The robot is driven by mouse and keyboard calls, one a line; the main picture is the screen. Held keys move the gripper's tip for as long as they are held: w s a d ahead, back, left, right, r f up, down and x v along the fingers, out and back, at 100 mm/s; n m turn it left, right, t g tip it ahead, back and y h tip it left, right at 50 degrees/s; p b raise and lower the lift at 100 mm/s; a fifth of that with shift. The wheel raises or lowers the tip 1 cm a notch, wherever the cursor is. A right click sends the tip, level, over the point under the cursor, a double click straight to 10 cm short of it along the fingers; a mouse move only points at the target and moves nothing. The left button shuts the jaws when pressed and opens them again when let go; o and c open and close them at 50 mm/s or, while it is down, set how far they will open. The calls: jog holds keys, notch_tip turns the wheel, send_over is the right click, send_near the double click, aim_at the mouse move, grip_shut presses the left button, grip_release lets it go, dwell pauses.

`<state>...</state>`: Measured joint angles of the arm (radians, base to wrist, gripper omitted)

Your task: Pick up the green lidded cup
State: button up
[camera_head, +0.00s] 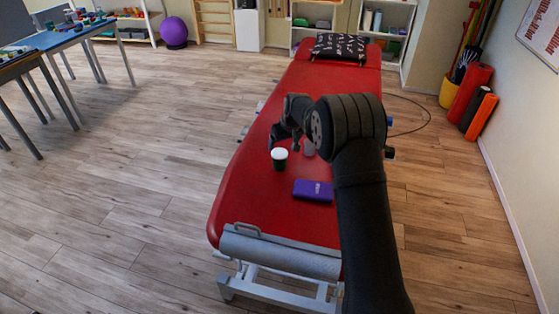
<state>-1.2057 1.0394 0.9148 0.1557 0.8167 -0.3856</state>
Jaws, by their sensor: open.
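The green lidded cup (279,160) stands upright on the red treatment table (250,200). It is dark green with a pale lid. My gripper (285,145) is open and reaches down just behind the cup, with its fingers close to it. I cannot tell whether a finger touches the cup. My dark arm comes in from the lower right and hides part of the table.
A purple box (313,190) lies in front of the cup, to the right. A small grey item (308,149), partly hidden by my arm, is right of the cup. A patterned pillow (340,46) lies at the far end. The table's front left is clear.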

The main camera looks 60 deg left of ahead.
aim_at(280, 153)
jog(key=x, duration=1.1)
jog(key=shift+a+f, duration=0.15)
jog(key=shift+a, duration=0.05)
jog(key=c, duration=1)
jog(key=shift+c, duration=0.8)
jog(key=shift+w, duration=0.1)
